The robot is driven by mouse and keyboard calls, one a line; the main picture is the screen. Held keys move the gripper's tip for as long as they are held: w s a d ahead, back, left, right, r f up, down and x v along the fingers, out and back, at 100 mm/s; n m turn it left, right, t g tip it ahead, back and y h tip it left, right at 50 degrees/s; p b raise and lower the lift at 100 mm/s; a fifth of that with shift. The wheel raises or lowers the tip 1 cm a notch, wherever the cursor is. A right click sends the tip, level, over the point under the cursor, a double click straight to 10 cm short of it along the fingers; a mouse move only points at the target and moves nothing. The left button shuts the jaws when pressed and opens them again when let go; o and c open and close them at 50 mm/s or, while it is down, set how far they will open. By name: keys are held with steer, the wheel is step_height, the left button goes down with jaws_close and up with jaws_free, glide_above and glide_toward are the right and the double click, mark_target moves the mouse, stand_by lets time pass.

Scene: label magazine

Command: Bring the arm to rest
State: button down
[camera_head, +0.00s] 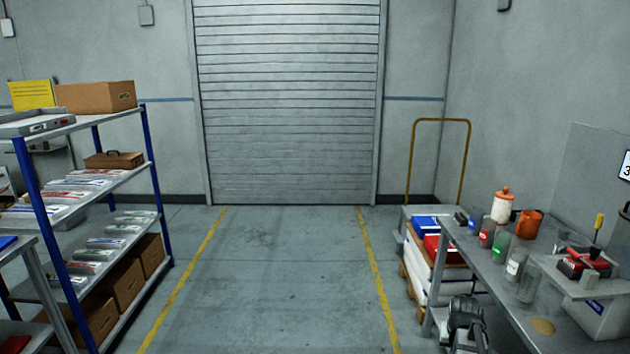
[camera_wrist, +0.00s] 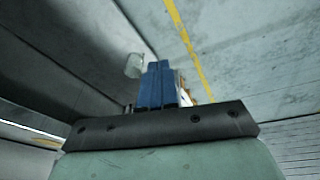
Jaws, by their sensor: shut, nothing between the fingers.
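My gripper (camera_wrist: 157,68) shows in the wrist view as two blue fingers pressed together, with nothing between them. Its dark mounting bar (camera_wrist: 160,128) crosses the lower part of that view. A grey jointed part of my arm (camera_head: 466,318) shows at the bottom of the head view, by the front left edge of the workbench (camera_head: 475,262). I cannot tell from the head view where the fingertips are.
Several small containers, an orange mug (camera_head: 530,224) and a white jar (camera_head: 502,207) stand on the workbench. A loaded trolley (camera_head: 440,160) is behind it. A shelf rack (camera_head: 148,160) stands left. The floor (camera_head: 275,285) between yellow lines is clear.

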steer(key=s+a+f+g+y, duration=0.1)
steer(key=s+a+f, duration=0.3)
steer(key=f, duration=0.2)
steer(key=s+a+f+g, duration=0.1)
steer(key=s+a+f, duration=0.25)
steer(key=f, duration=0.25)
steer(key=s+a+f+n+g, duration=0.1)
steer(key=s+a+f, duration=0.4)
steer(key=s, duration=0.6)
steer(key=s+a+f+n+g, duration=0.1)
steer(key=s+a+f+g, duration=0.2)
steer(key=s+f, duration=0.6)
steer(key=s+a+f+n+g, duration=0.1)
steer(key=s+a+f+g, duration=0.2)
steer(key=s+a+f, duration=0.4)
steer(key=s, duration=0.6)
steer(key=shift+s+a+f+n+y, duration=0.15)
steer(key=shift+s+f+n+y, duration=0.15)
steer(key=shift+f+y, duration=0.1)
steer(key=shift+r, duration=0.1)
